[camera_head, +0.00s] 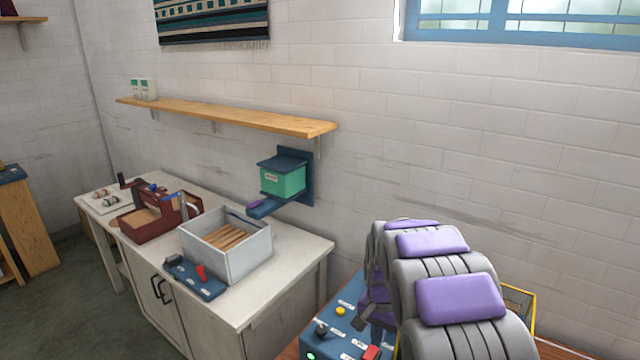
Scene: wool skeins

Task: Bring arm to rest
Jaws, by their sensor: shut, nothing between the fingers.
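My arm (460,300), grey with purple panels, rises at the lower right and bends over at its top. Its far end hangs down on the left side of the bend. My gripper (366,322), dark and partly hidden behind the arm, points down close above a blue control panel (333,325). It is shut and holds nothing. I cannot tell whether it touches the panel.
The panel has several buttons. Left of it, a white cabinet (285,290) carries a grey box (258,262) of wooden rods, a red-brown carrier (135,228) and a blue switch plate (193,279). A green box (283,181) hangs on the wall below a wooden shelf (230,116).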

